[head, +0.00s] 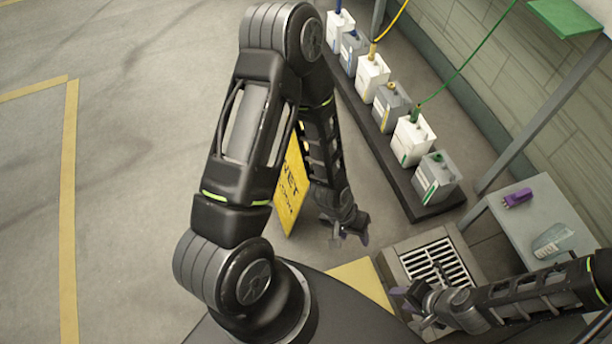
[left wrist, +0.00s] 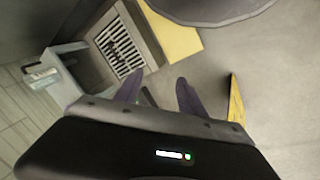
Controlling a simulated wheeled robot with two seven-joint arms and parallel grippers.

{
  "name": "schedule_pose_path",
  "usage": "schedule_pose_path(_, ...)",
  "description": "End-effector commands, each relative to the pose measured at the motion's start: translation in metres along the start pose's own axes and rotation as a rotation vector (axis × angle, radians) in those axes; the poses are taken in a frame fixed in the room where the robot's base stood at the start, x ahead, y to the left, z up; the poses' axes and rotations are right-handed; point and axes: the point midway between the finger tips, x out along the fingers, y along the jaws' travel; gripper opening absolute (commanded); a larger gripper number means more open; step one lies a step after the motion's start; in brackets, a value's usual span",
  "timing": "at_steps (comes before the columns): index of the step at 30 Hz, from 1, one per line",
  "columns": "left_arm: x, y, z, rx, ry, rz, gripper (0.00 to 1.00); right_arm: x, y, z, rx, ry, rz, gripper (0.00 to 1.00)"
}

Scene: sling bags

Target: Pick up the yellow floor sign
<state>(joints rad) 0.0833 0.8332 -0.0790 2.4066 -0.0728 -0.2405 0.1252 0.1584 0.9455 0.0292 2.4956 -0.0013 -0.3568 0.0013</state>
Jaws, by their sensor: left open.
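The yellow floor sign (head: 292,187) stands on the floor with dark lettering, partly hidden behind my left arm in the head view. In the left wrist view, the sign (left wrist: 236,103) shows as a narrow yellow piece at the right, apart from the fingers. My left gripper (head: 349,239) is open and empty, to the right of the sign in the head view. Its two purple fingers (left wrist: 158,82) show spread with bare floor between them. My right gripper (head: 408,305) is low at the right, away from the sign; its opening is unclear.
A floor drain (head: 436,262) lies near a yellow floor patch (head: 362,279). Several jugs stand on a dark rack (head: 392,172) by the wall. A grey table (head: 520,215) holds a purple item (head: 518,197) and a clear container (head: 552,240). Floor at left is clear.

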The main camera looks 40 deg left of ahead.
Motion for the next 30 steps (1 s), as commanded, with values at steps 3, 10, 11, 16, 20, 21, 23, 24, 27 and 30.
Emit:
schedule_pose_path(3, 0.028, -0.041, -0.076, -0.044, 0.112, -0.056, 0.47, 0.061, 0.024, 0.0, 0.001, 0.001, 0.001, 0.36)
schedule_pose_path(10, -0.017, -0.12, -0.218, -0.225, 0.363, -0.162, 0.47, 0.153, 0.061, 0.0, 0.003, 0.002, 0.002, 0.36)
schedule_pose_path(11, -0.027, -0.129, -0.23, -0.251, 0.39, -0.171, 0.47, 0.162, 0.064, 0.0, 0.003, 0.002, 0.002, 0.36)
schedule_pose_path(16, -0.077, -0.169, -0.268, -0.385, 0.508, -0.202, 0.47, 0.196, 0.078, 0.0, 0.004, 0.004, 0.003, 0.36)
schedule_pose_path(20, -0.107, -0.191, -0.267, -0.533, 0.509, -0.237, 0.47, 0.19, 0.075, 0.0, 0.004, 0.004, 0.003, 0.36)
schedule_pose_path(21, -0.11, -0.197, -0.264, -0.58, 0.503, -0.249, 0.47, 0.19, 0.075, -0.001, 0.003, 0.005, 0.002, 0.36)
schedule_pose_path(23, -0.115, -0.205, -0.26, -0.637, 0.499, -0.264, 0.47, 0.19, 0.075, -0.001, 0.003, 0.005, 0.002, 0.36)
schedule_pose_path(24, -0.117, -0.209, -0.258, -0.667, 0.496, -0.272, 0.47, 0.19, 0.075, -0.001, 0.003, 0.004, 0.002, 0.36)
schedule_pose_path(27, -0.119, -0.213, -0.256, -0.703, 0.493, -0.282, 0.47, 0.19, 0.075, 0.0, 0.003, 0.004, 0.002, 0.36)
schedule_pose_path(30, -0.119, -0.214, -0.255, -0.707, 0.492, -0.283, 0.47, 0.19, 0.075, 0.0, 0.003, 0.004, 0.002, 0.36)
